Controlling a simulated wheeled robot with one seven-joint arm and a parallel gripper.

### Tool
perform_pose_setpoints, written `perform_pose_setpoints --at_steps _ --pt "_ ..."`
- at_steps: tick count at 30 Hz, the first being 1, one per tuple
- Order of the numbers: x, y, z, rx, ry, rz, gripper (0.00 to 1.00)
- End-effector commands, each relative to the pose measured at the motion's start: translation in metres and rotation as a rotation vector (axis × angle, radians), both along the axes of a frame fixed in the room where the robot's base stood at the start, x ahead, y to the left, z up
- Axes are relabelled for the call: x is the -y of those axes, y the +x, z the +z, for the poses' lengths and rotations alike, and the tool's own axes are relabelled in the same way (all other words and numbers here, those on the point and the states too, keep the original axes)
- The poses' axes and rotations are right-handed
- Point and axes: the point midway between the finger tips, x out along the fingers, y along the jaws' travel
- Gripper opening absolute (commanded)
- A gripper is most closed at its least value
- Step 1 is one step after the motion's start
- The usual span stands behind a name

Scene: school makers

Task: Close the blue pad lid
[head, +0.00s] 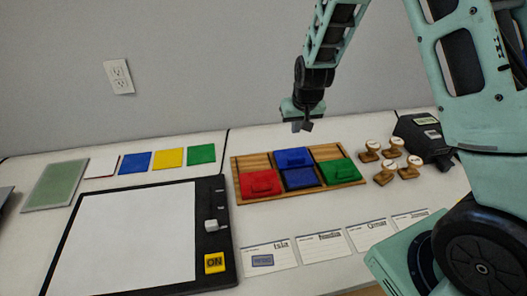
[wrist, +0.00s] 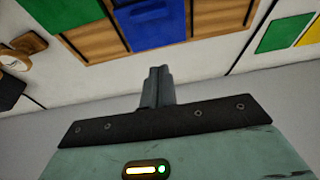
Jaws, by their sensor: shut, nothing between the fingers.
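The blue pad stands open in the middle of a wooden tray (head: 247,162). Its dark blue ink surface (head: 303,178) shows in front. Its brighter blue lid (head: 293,157) is swung back behind it; I cannot tell its exact angle. The lid also shows in the wrist view (wrist: 158,32), partly cut off by the top edge. My gripper (head: 302,127) is shut and empty, above and behind the lid, apart from it. In the wrist view the closed fingers (wrist: 157,76) point toward the lid.
A red pad (head: 262,184) and a green pad (head: 340,171) flank the blue one, lids down. Wooden stamps (head: 385,174) and a black device (head: 425,138) stand right. Name cards (head: 320,246) lie in front. A black-framed board (head: 135,235) lies left. The wall is behind.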

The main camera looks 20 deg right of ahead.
Motion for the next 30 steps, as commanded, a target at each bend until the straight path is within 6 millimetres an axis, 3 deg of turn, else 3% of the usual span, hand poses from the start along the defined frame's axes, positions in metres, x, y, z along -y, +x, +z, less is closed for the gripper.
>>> perform_pose_setpoints --at_steps 5,20,24,30 --pt "0.005 0.006 -0.014 0.001 -0.005 -0.007 0.00" --pt "0.010 0.033 -0.099 -0.002 -0.003 -0.006 0.00" --pt "0.005 0.009 -0.093 -0.001 -0.003 -0.006 0.00" --pt "0.002 -0.005 -0.094 0.000 -0.004 -0.005 0.00"
